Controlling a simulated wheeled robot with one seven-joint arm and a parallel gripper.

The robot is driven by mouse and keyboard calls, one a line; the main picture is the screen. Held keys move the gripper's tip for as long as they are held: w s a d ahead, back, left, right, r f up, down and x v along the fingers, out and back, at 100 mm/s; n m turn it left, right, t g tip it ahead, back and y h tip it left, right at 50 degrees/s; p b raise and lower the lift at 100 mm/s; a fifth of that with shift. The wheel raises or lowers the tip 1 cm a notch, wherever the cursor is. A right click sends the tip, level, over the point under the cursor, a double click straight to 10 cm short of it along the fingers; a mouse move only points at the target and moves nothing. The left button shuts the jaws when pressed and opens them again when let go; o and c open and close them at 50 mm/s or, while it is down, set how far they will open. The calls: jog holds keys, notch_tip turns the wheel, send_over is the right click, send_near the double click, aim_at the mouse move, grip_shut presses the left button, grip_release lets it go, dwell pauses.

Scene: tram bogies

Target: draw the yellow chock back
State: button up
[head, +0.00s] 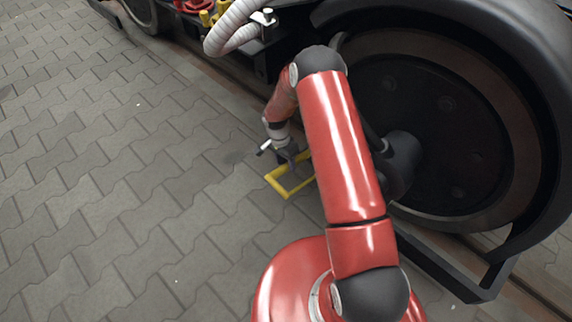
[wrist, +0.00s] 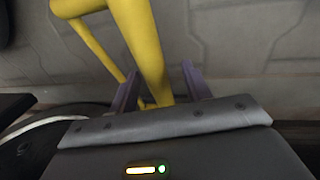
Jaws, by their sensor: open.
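The yellow chock (head: 284,186) shows in the head view as a yellow frame on the paving, beside the large wheel. Part of it is hidden behind my red arm. My gripper (head: 289,157) is right above it, pointing down. In the wrist view the chock's yellow bar (wrist: 150,50) runs between the two purple-grey fingers of my gripper (wrist: 160,75). The fingers stand apart, one on each side of the bar, and are open. I cannot tell whether either finger touches it.
The large dark wheel (head: 430,130) and its curved guard fill the right. A pale corrugated hose (head: 232,25) and red and yellow fittings (head: 207,14) are at the top. A rail runs along the wheels. The grey paving (head: 100,190) on the left is clear.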

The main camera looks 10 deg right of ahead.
jog(key=r, duration=0.5)
jog(key=shift+w+a+r+p, duration=0.25)
jog(key=shift+w+a+p, duration=0.05)
jog(key=shift+w+a, duration=0.1)
jog(key=s+d+r+n+t+p, duration=0.2)
jog(key=s+r, duration=0.1)
jog(key=r, duration=1.3)
jog(key=s+d+r+n+t+p, duration=0.1)
jog(key=s+r+n+p, duration=0.15)
jog(key=r, duration=1.25)
jog(key=s+d+r+n+t+p, duration=0.1)
jog(key=s+r+n+t+p, duration=0.1)
jog(key=s+r, duration=0.7)
jog(key=s+d+r+n+t+y+p, duration=0.1)
jog(key=s+r+n+t+p, duration=0.1)
jog(key=s+r, duration=0.7)
jog(key=shift+s+r+n+p, duration=0.3)
jog(key=shift+s+n, duration=0.55)
jog(key=shift+s, duration=2.3)
jog(key=shift+d+f, duration=0.1)
